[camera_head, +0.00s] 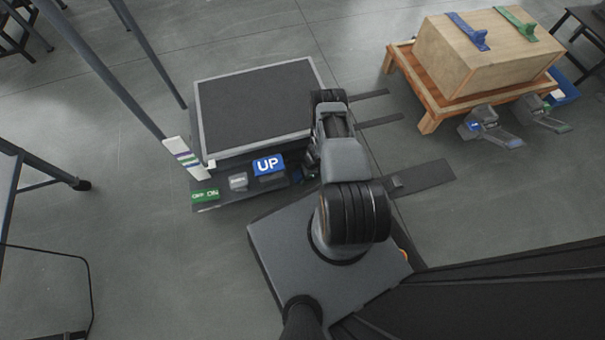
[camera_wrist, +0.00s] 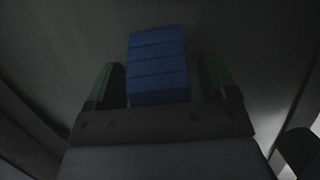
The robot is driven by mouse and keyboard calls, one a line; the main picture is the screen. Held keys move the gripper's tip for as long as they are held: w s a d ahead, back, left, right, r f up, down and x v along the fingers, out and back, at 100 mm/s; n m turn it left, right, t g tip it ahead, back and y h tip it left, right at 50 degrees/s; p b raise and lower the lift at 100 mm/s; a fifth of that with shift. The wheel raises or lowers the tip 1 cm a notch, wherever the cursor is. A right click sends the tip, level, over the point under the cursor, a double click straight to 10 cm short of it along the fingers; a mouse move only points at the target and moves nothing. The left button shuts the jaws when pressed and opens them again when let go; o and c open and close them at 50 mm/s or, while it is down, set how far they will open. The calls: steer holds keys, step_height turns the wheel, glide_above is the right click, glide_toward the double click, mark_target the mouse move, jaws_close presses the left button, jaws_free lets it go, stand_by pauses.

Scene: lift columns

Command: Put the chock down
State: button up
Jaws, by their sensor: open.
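A blue ridged block (camera_wrist: 158,70), which looks like the chock, shows in the wrist view in front of my gripper's palm. My gripper (camera_wrist: 160,82) is open, with one dark green finger on each side of the block. The view is dark, and what the block rests on is hard to tell.
The platform's front panel carries a blue UP pedal (camera_head: 268,165), a grey pedal (camera_head: 238,181) and a green OFF/ON switch (camera_head: 205,195). A wooden crate (camera_head: 485,60) stands on a wooden stand (camera_head: 432,118) at right, with two grey pedal-like devices (camera_head: 490,128) beside it. Grey floor lies between.

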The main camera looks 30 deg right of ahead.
steer(key=shift+r, duration=0.1)
steer(key=shift+d+r+p, duration=0.1)
steer(key=shift+r+p, duration=0.25)
steer(key=w+p+v, duration=0.1)
steer(key=p+v, duration=0.3)
steer(key=v, duration=0.7)
steer(key=shift+s+r, duration=0.15)
steer(key=shift+s, duration=0.35)
steer(key=shift+d, duration=0.1)
